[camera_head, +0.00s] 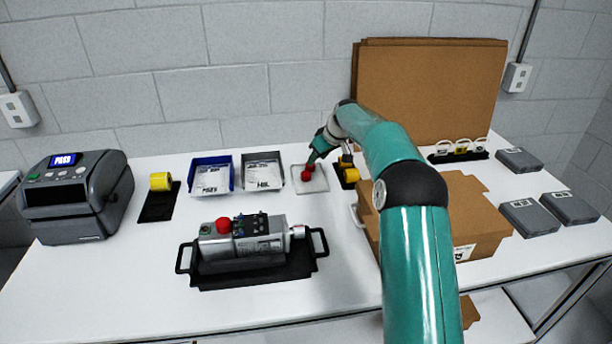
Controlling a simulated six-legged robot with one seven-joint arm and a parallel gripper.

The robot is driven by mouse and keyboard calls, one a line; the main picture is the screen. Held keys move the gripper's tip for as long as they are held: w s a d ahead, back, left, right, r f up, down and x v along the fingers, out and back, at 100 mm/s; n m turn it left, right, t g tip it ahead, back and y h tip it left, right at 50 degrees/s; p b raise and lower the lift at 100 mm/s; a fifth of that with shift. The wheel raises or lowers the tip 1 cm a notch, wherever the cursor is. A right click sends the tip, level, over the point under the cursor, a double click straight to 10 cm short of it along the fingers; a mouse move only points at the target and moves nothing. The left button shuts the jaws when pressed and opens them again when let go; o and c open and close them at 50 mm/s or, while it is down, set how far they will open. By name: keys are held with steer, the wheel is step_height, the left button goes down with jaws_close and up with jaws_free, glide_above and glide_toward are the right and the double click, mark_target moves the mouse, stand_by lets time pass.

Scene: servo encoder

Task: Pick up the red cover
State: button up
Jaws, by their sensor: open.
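A small red cover (307,174) is on a pale, clear-looking tray (318,185) towards the back middle of the table. My gripper (310,163) is open and points down right at this red piece, with its fingertips at or just above it. The fingers are small and dark here, and I cannot tell whether they touch the piece. A second red round cap (223,225) sits on top of the grey servo unit (245,243) in the front black tray, well apart from my gripper.
A blue bin (195,191) and a grey bin (280,185) stand left of the pale tray. A yellow roll (160,182) and a label printer (75,200) are further left. A cardboard box (470,205) is right, beside my arm. The front left table is clear.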

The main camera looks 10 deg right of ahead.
mark_target(306, 174)
steer(key=x, duration=0.4)
steer(key=shift+a+f, duration=0.1)
steer(key=shift+f, duration=0.15)
steer(key=shift+x, duration=2.95)
steer(key=shift+w+r, duration=0.15)
steer(key=c, duration=0.7)
